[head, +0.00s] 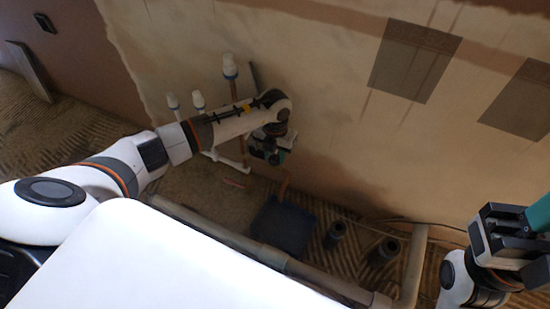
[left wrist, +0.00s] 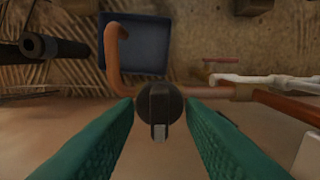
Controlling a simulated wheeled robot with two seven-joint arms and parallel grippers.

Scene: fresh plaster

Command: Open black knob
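The black knob (left wrist: 159,105) sits on a copper pipe in the left wrist view, with a small light-grey tab at its lower side. The green fingers of my left gripper (left wrist: 160,103) stand on either side of it, spread about as wide as the knob. Only thin gaps show at the tips, and I see no clear contact. In the head view my left gripper (head: 268,155) is low by the plaster wall, and the knob is hidden there. My right gripper (head: 522,217) is at the right edge, partly cut off, with a teal finger showing.
A copper pipe (left wrist: 112,60) bends beside the knob, above a blue tray (left wrist: 140,32) on the floor. White pipes with capped tops (head: 230,66) stand near my left forearm. Dark upright pipe stubs (head: 383,252) and a floor-level pipe (head: 330,284) lie towards the right.

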